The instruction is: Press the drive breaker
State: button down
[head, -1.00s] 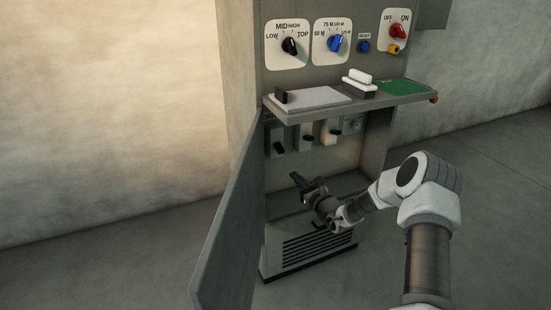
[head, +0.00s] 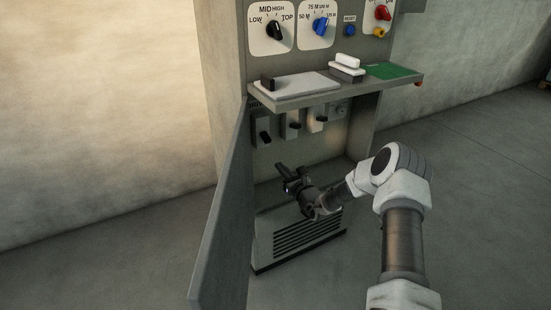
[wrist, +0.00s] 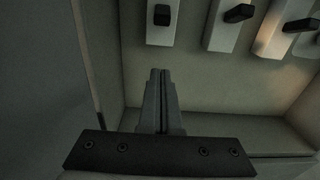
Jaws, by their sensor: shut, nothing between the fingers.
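Several breakers sit in a row inside the open lower bay of the grey cabinet. The left breaker (head: 262,127), middle breaker (head: 291,119) and right breaker (head: 316,111) each have a dark lever on a pale body. My gripper (head: 280,169) is shut and empty, below the breakers. In the wrist view, the fingers (wrist: 160,76) point up toward the left breaker (wrist: 160,35), apart from it in the picture. The middle breaker (wrist: 224,33) and right breaker (wrist: 270,40) show to the right.
An open door (head: 222,215) stands left of the bay. A shelf (head: 345,88) juts out above the breakers, with a white-handled block (head: 347,65) on it. Knobs and a blue reset button (head: 349,31) are higher up. A vented panel (head: 300,240) lies below.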

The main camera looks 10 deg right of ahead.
aim_at(266, 137)
jog(key=b+x, duration=0.3)
jog(key=x, duration=0.6)
jog(key=shift+s+d+r+b, duration=0.1)
jog(key=shift+s+r+b, duration=0.1)
jog(key=shift+r, duration=0.4)
jog(key=shift+s+a+r+b, duration=0.1)
jog(key=shift+r+b, duration=0.15)
jog(key=shift+r, duration=0.35)
jog(key=shift+s+d+r+b, duration=0.1)
jog(key=shift+r+b, duration=0.1)
jog(key=shift+r, duration=0.4)
jog(key=shift+r, duration=0.15)
jog(key=shift+s+r+g+p, duration=0.15)
jog(key=shift+g+p, duration=0.25)
jog(key=shift+p, duration=0.35)
